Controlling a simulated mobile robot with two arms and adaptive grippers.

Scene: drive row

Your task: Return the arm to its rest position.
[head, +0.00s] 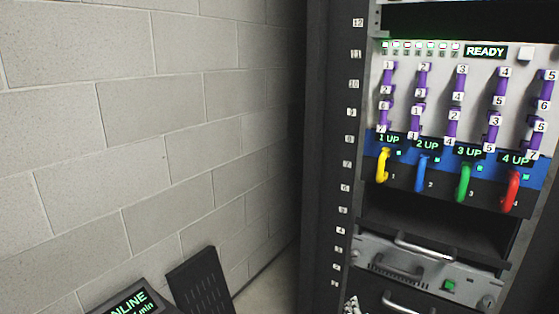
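Neither of my grippers can be made out in the head view, and no arm of mine shows clearly. A small grey and black shape (352,305) is cut off by the bottom edge in front of the rack; I cannot tell what it is. The rack panel has a READY display (485,52) above several purple pieces (458,93) with number tags. Below are the yellow handle (382,166), blue handle (421,173), green handle (463,183) and red handle (511,191), under displays reading 1 UP to 4 UP.
The black rack post (330,130) with numbered tags stands left of the panel. A grey drawer unit (420,268) with a metal handle sits below an open dark slot. A display unit (130,303) and black slotted panel (200,285) stand low by the block wall (150,120).

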